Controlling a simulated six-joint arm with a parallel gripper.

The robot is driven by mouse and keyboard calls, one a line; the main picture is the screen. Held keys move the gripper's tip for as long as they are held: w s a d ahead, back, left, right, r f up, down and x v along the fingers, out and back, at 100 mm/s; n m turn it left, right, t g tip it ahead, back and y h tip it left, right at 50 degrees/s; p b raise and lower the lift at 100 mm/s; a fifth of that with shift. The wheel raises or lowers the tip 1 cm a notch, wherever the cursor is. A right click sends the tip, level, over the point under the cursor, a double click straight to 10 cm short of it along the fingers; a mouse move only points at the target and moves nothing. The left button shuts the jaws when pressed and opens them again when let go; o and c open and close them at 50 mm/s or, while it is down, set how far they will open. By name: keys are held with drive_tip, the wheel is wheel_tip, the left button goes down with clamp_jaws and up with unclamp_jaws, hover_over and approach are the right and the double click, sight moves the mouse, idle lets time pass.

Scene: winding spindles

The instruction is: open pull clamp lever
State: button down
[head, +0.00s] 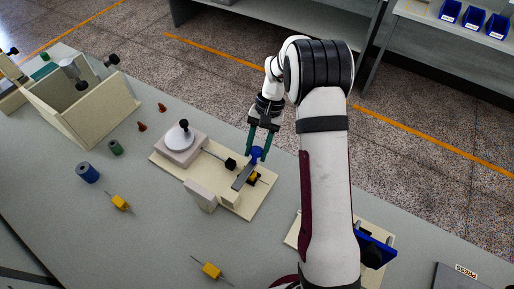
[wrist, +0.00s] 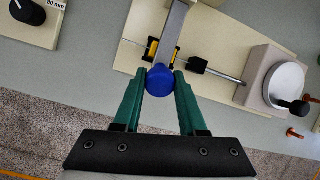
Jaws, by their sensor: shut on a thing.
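The pull clamp lever is a grey bar (wrist: 174,33) with a blue knob (wrist: 160,80) at its end. In the head view the blue knob (head: 257,153) sits at the upper end of the tilted grey bar (head: 243,176). My gripper (head: 259,142) reaches down to it from above. In the wrist view my gripper's green fingers (wrist: 160,88) are shut on the blue knob, one on each side. Yellow and black clamp parts (wrist: 153,49) show beside the bar, partly hidden by it.
The cream base plate (head: 232,206) also carries a crank wheel (head: 180,136) and a spindle with a black block (head: 231,163). Blue (head: 88,172) and green (head: 115,147) spools, yellow-bodied tools (head: 120,202) and a cream box (head: 84,113) stand on the left. Table in front is mostly clear.

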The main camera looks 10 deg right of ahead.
sight(244, 174)
drive_tip(key=shift+r, duration=0.15)
idle(0.5)
drive_tip(key=shift+s+a+r+t+h, duration=0.1)
drive_tip(key=shift+a+r+t+h, duration=0.05)
drive_tip(key=shift+r+t+h, duration=0.2)
drive_tip(key=shift+s+a+r+t+h, duration=0.15)
drive_tip(key=shift+r+t, duration=0.1)
drive_tip(key=shift+r, duration=0.15)
drive_tip(key=s+a+r+t+h, duration=0.6)
drive_tip(key=s+a+r, duration=0.1)
drive_tip(key=s+a, duration=0.3)
drive_tip(key=shift+s+a+t+h, duration=0.3)
drive_tip(key=shift+s+a, duration=0.1)
drive_tip(key=shift+a, duration=0.15)
drive_tip(key=shift+c, duration=2.3)
unclamp_jaws()
drive_tip(key=shift+r, duration=0.1)
